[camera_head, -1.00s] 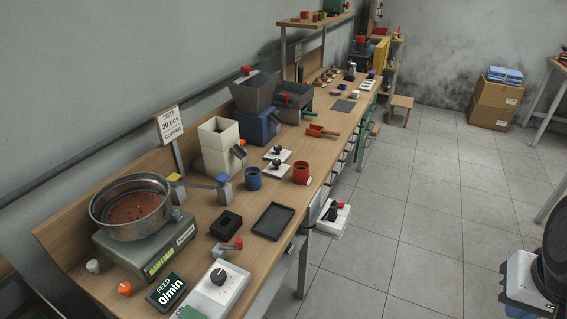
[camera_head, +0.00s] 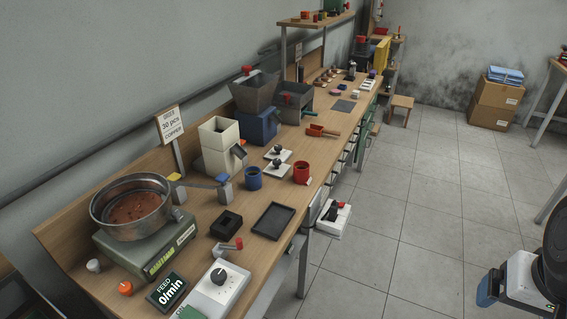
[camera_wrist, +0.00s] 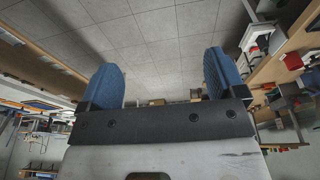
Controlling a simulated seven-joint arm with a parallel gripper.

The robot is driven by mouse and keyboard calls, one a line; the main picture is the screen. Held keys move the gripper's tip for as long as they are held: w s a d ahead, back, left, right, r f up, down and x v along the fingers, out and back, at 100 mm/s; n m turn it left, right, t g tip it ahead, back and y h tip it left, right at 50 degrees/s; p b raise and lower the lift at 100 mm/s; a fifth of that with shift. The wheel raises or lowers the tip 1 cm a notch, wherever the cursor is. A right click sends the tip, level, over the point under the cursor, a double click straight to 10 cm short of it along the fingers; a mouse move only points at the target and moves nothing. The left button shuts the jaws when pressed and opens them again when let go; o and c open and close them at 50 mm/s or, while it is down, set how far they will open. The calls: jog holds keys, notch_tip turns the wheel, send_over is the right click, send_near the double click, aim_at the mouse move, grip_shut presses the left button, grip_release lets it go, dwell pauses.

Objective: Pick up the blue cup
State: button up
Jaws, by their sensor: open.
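The blue cup (camera_head: 254,178) stands upright on the wooden workbench in the head view, just left of a red cup (camera_head: 301,172). My gripper shows at the lower right edge of the head view, where one blue finger is visible, over the floor and well apart from the bench. In the wrist view my gripper (camera_wrist: 165,85) has its two blue fingers spread apart with nothing between them. I cannot make out the blue cup in the wrist view.
Around the cup stand a cream hopper (camera_head: 219,146), white plates with black knobs (camera_head: 278,153), a black tray (camera_head: 273,220) and a small black box (camera_head: 226,223). The floor right of the bench is mostly clear.

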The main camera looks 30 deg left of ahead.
jog(key=m+g+y, duration=0.5)
jog(key=m+y, duration=0.8)
jog(key=y, duration=0.3)
send_over(260, 175)
jog(key=s+d, duration=0.2)
jog(key=d, duration=0.6)
jog(key=s+d, duration=0.3)
jog(key=d, duration=0.4)
notch_tip(260, 175, down, 13)
jog(key=w+a+f+m, duration=0.1)
jog(key=a+f, duration=0.2)
jog(key=w+a+f+m+t+y, duration=0.1)
jog(key=w+a+f+m, duration=0.1)
jog(key=a+f, duration=0.1)
jog(key=w+a+f+m+t+y, duration=0.1)
jog(key=a+f, duration=0.1)
jog(key=a, duration=0.2)
jog(key=shift+w+f+m, duration=0.25)
jog(key=shift+f+m, duration=0.15)
jog(key=shift+a, duration=0.15)
jog(key=shift+a, duration=1.2)
jog(key=shift+a, duration=0.1)
